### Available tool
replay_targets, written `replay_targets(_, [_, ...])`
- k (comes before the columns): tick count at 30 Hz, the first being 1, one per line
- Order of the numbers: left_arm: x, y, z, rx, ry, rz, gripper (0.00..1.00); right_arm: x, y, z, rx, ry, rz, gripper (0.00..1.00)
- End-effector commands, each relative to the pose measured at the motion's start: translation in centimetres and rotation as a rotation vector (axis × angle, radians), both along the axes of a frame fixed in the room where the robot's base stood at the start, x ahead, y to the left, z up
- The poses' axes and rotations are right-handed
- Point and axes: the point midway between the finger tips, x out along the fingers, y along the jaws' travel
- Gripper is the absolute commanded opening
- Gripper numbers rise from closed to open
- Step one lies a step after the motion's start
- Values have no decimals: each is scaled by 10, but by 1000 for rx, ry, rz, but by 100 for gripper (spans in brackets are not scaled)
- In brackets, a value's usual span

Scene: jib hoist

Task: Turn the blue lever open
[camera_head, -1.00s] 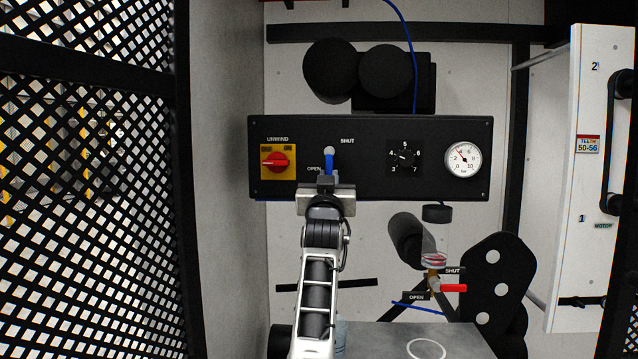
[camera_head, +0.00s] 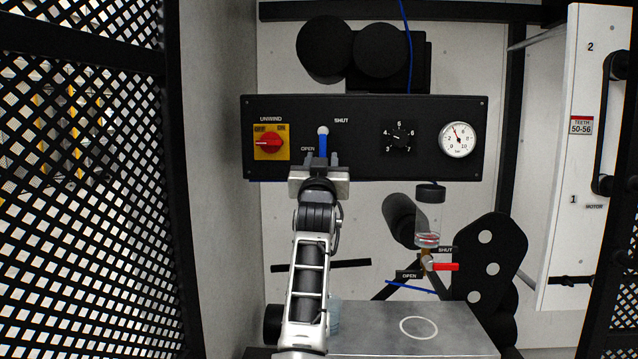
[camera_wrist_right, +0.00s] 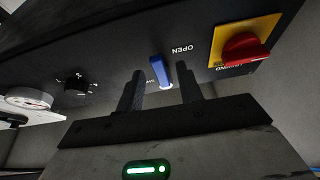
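The blue lever (camera_head: 323,143) is on the black control panel, hanging down from its pale pivot between the SHUT and OPEN labels. SHUT is at its upper right and OPEN at its lower left. My right gripper (camera_head: 322,160) is in front of the panel at the lever's lower part, with its fingers spread on either side. In the right wrist view the blue lever (camera_wrist_right: 160,72) shows in the gap between the two dark fingers of the right gripper (camera_wrist_right: 160,92), with space on both sides. My left gripper is not in view.
A red rotary switch on a yellow plate (camera_head: 270,142) is left of the lever. A black dial (camera_head: 398,138) and a pressure gauge (camera_head: 457,140) are to the right. A red-handled valve (camera_head: 444,267) is lower right, above a grey table (camera_head: 375,335). A mesh fence (camera_head: 85,200) stands left.

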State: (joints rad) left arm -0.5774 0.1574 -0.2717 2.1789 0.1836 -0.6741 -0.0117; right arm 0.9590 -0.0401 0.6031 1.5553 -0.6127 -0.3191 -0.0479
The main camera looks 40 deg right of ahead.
Motion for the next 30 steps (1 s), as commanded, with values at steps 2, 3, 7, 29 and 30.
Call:
replay_targets(2, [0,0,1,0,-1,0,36,-8,10,-7,1,0,1,36])
replay_targets(3, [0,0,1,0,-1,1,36,-14,15,-10,1,0,1,36])
replay_targets(7, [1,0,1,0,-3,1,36,-34,38,-22,1,2,3,36])
replay_targets(29, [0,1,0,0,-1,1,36,-94,100,-57,2,0,2,36])
replay_targets(30, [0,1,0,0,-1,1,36,-94,100,-57,2,0,2,36])
